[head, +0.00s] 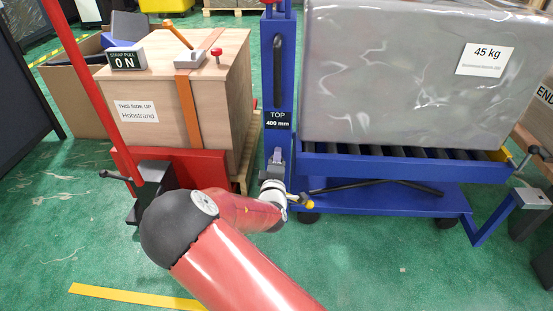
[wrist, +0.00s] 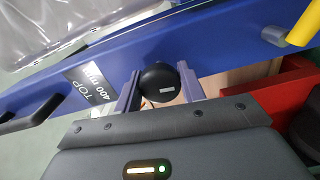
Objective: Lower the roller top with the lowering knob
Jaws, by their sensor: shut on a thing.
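The black round lowering knob (wrist: 159,78) sits on the blue mast (wrist: 200,40), close to a label reading TOP 400 mm (wrist: 88,82). My gripper (wrist: 160,84) has one finger on each side of the knob and is shut on it. In the head view my gripper (head: 277,162) is at the mast just below the same label (head: 278,121); the knob is hidden there. The roller top (head: 400,155) is a blue frame with dark rollers. A grey wrapped block (head: 400,75) marked 45 kg rests on it.
A yellow-tipped lever (head: 309,204) sticks out low beside the mast. A wooden crate (head: 175,95) with an orange strap stands left, behind a red pallet-truck part (head: 165,170). The green floor is open at front right.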

